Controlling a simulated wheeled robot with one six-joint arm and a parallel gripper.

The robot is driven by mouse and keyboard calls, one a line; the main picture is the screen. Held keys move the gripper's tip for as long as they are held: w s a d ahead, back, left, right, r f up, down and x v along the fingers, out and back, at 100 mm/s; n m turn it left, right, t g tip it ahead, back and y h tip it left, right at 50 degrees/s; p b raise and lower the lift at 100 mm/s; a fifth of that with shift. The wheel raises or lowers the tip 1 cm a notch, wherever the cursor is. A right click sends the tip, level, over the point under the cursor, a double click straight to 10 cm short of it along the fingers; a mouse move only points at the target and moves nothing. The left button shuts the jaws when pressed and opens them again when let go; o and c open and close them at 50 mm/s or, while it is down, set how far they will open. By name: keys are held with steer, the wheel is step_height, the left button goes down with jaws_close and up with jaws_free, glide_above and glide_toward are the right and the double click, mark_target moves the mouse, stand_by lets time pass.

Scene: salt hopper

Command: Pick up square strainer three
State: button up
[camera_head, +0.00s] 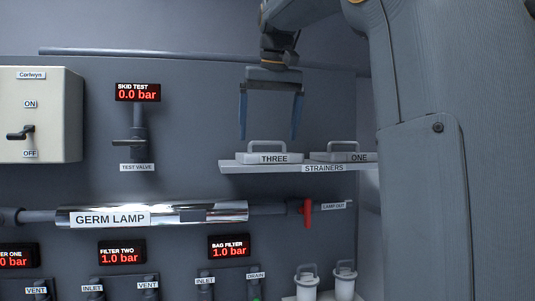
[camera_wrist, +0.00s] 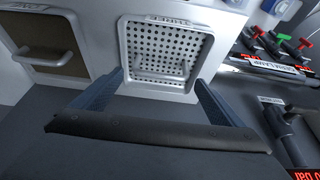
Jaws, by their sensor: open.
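Square strainer three (camera_head: 269,158) is a grey square block with a handle on top and a THREE label on its front. It sits on the left part of the strainers shelf (camera_head: 300,168). In the wrist view, the strainer (camera_wrist: 170,55) shows a pale frame, a perforated panel and a bar handle. My gripper (camera_head: 269,137) is open and empty, pointing down above strainer three, with its fingers left and right of the handle's ends. In the wrist view, the fingers (camera_wrist: 158,85) reach toward the strainer's near edge. Whether they touch it cannot be told.
Strainer one (camera_head: 345,157) stands right beside strainer three; a similar strainer (camera_wrist: 45,45) is at left in the wrist view. Below the shelf run the shiny germ lamp (camera_head: 210,213) and a red valve handle (camera_head: 307,213). The test valve (camera_head: 130,142) is at left.

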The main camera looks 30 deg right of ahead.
steer(key=shift+x, duration=0.8)
steer(key=shift+c, duration=0.4)
steer(key=c, duration=1.7)
steer(key=shift+r, duration=0.1)
